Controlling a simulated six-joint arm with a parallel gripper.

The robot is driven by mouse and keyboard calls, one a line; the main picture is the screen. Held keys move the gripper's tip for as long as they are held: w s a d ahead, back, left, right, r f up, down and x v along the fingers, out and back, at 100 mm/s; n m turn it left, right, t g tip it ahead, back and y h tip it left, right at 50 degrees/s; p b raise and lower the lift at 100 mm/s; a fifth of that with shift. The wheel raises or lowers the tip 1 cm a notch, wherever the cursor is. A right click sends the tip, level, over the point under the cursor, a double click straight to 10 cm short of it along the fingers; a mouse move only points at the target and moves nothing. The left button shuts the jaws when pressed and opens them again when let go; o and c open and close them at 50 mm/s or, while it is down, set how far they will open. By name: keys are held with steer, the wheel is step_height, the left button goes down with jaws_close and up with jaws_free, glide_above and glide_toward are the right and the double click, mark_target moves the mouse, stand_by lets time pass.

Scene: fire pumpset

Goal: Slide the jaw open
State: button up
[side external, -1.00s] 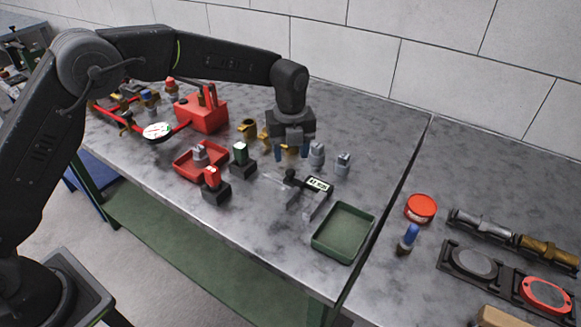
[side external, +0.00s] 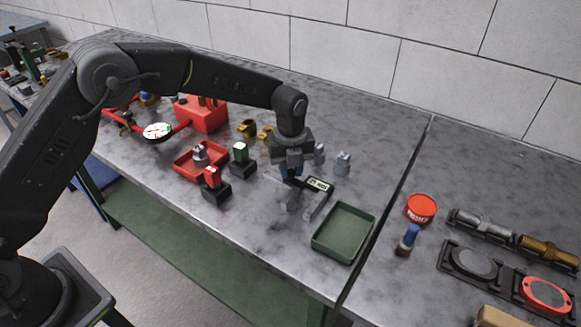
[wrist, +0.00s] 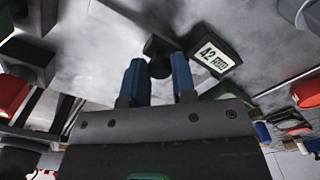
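A digital caliper lies on the grey bench, with its display (side external: 320,185) and a grey jaw (side external: 320,205) to the right of my gripper. In the wrist view its lit display (wrist: 214,58) reads about 42. A dark knob-like part (wrist: 158,48) of it shows between and just beyond my fingertips. My gripper (side external: 288,174) points down over the caliper's left part and hides some of it. In the wrist view my gripper (wrist: 157,66) has its two blue fingers apart on either side of the dark part. A gap shows between them; I see no clear grip.
An empty green tray (side external: 344,232) stands right of the caliper. Red and green-topped blocks (side external: 214,186) and a red tray (side external: 190,170) stand to the left. A red tin (side external: 421,208) is on the right.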

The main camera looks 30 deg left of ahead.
jaws_close()
steer(key=shift+a, duration=0.1)
steer(key=shift+a, duration=0.85)
steer(key=o, duration=0.5)
jaws_free()
step_height(320, 180, up, 14)
steer(key=shift+f, duration=0.1)
